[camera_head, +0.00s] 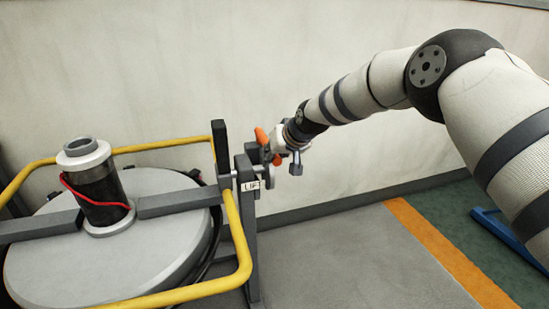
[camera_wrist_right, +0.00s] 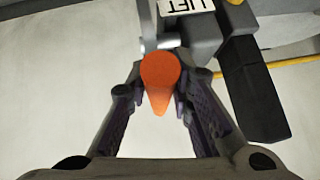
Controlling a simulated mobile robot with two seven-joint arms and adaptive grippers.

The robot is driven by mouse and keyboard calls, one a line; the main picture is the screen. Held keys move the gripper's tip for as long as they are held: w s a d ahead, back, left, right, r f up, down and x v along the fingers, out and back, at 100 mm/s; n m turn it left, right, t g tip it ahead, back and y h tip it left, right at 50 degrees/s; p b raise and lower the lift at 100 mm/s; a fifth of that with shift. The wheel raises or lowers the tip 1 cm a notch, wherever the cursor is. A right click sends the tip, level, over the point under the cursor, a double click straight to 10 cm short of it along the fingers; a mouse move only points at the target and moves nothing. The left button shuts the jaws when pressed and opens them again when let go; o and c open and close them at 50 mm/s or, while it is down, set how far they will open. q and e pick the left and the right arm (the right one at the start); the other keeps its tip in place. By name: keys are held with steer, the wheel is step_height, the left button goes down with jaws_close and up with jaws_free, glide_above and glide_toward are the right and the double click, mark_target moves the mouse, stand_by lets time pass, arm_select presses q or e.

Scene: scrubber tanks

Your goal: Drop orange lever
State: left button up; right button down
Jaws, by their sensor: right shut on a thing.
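The orange lever (camera_head: 262,136) is at the post beside the tank, close to the plate marked LIFT (camera_head: 251,185). In the right wrist view the orange lever (camera_wrist_right: 160,82) lies between the two fingers of my right gripper (camera_wrist_right: 162,108), its narrow end toward the palm. The LIFT label also shows there (camera_wrist_right: 187,5). My right gripper (camera_head: 271,150) is shut on the orange lever; its fingers partly hide the lever in the head view. My left gripper is not in view.
A round grey tank lid (camera_head: 150,255) with a dark cylinder (camera_head: 100,190) and red cable stands at left inside a yellow rail (camera_head: 240,235). A dark upright post (camera_head: 220,150) is close to my gripper. The wall is behind. Grey floor (camera_head: 340,260) is clear at right.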

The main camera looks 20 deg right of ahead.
steer(key=shift+f, duration=0.15)
steer(key=c, duration=1.4)
jaws_free()
steer(key=v, duration=1.2)
